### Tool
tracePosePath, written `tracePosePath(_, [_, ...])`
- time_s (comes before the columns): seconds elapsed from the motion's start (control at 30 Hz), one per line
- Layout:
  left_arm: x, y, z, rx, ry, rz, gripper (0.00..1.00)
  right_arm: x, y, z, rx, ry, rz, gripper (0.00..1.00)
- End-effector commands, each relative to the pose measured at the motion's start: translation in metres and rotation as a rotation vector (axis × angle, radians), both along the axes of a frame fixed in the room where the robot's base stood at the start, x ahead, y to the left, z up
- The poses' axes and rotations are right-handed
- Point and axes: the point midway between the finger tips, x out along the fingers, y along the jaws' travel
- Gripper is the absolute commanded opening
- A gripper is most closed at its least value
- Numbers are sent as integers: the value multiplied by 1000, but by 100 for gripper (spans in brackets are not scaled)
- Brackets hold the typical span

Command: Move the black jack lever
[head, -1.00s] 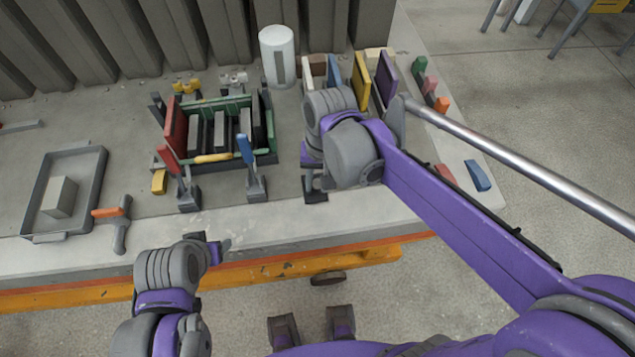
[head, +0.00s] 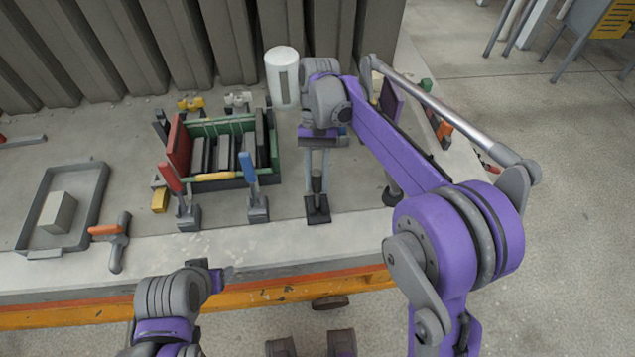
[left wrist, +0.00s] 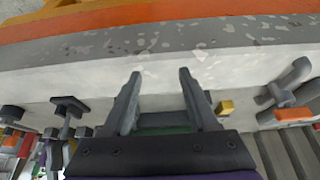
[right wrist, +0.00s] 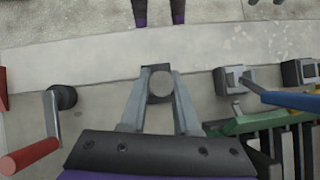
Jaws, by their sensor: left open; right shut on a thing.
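The black jack has a dark square base (head: 317,209) near the front edge of the grey slab, right of the blue-handled jack (head: 257,200). Its short dark lever (head: 317,184) rises from the base between the fingers of my right gripper (head: 317,178). The fingers point down and are shut on the lever. In the right wrist view the lever's round end (right wrist: 160,86) sits between the fingertips, with the base partly hidden beneath. My left gripper (head: 226,278) is open and empty in front of the slab; its two spread fingers show in the left wrist view (left wrist: 158,74).
The red-handled jack (head: 184,207) stands farther left, before a green-framed mould (head: 222,124). A white cylinder (head: 281,78) stands behind. A grey tray (head: 92,207) with a block and an orange-handled tool (head: 118,243) lie left. In the right wrist view a red-handled crank (right wrist: 33,154) is close left.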

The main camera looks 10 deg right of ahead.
Motion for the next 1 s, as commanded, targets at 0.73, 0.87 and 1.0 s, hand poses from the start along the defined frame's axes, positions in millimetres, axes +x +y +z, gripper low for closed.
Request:
tracePosePath(0.73, [14, -27, 20, 48, -15, -164, 7, 1, 0, 0, -1, 11, -1, 0])
tracePosePath(0.87, [29, -66, 49, 116, -45, -386, 0, 1, 0, 0, -1, 11, -1, 0])
tracePosePath(1.0, [39, -116, 87, 199, -99, -651, 0, 1, 0, 0, -1, 11, -1, 0])
